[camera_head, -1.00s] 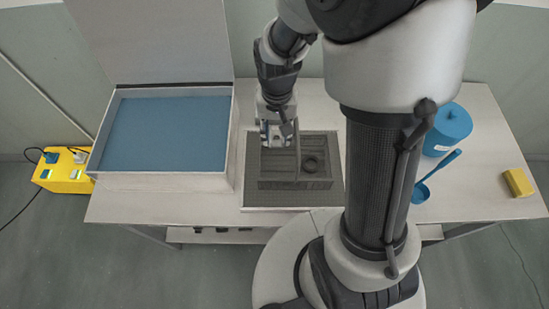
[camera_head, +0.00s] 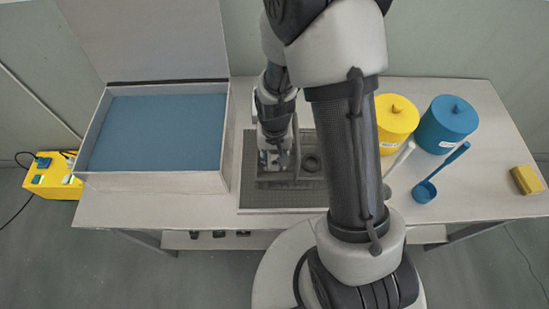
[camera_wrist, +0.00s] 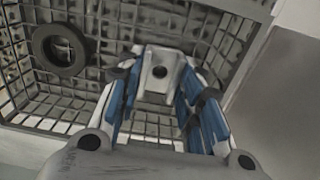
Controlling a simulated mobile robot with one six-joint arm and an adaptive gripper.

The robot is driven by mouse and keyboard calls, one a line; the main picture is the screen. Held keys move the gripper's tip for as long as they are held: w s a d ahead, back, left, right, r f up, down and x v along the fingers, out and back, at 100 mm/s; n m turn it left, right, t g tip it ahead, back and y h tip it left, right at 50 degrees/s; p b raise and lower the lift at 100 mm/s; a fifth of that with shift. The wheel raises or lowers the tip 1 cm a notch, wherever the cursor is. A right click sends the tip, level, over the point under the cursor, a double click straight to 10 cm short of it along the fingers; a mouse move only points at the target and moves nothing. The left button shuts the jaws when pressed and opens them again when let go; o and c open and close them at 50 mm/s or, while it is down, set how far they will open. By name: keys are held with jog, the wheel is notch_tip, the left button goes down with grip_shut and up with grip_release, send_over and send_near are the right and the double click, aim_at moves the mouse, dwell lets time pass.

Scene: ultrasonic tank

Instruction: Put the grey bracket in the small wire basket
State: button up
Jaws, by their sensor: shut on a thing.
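The grey bracket (camera_wrist: 160,60), a light piece with a round hole, is between the blue-padded fingers of my gripper (camera_wrist: 163,92) in the wrist view. My gripper is shut on it. The small wire basket (camera_wrist: 225,45) is around and beneath them in that view. In the head view my gripper (camera_head: 273,164) is at the left part of the dark basket (camera_head: 300,183), low over or inside it. The bracket is hardly distinguishable there. I cannot tell whether the bracket touches the basket floor.
A dark ring (camera_wrist: 60,48) lies in the basket, left of the bracket. The basket stands on a dark mat (camera_head: 270,200). A blue-filled tank (camera_head: 160,135) is left. Yellow (camera_head: 396,120) and blue (camera_head: 446,125) lidded pots, ladles and a yellow block (camera_head: 526,180) are right.

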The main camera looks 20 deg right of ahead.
jog(key=shift+f, duration=0.15)
jog(key=o, duration=0.8)
notch_tip(320, 180, up, 13)
jog(key=p, duration=0.4)
notch_tip(320, 180, up, 12)
jog(key=n+t, duration=0.1)
jog(key=t, duration=0.1)
send_over(275, 163)
jog(key=s, duration=0.4)
jog(key=s+r+n+t, duration=0.1)
jog(key=s+r, duration=0.5)
jog(key=s, duration=0.1)
jog(key=s+r+n+t, duration=0.1)
jog(key=s+r, duration=0.2)
jog(key=s, duration=0.1)
jog(key=shift+n+t, duration=0.3)
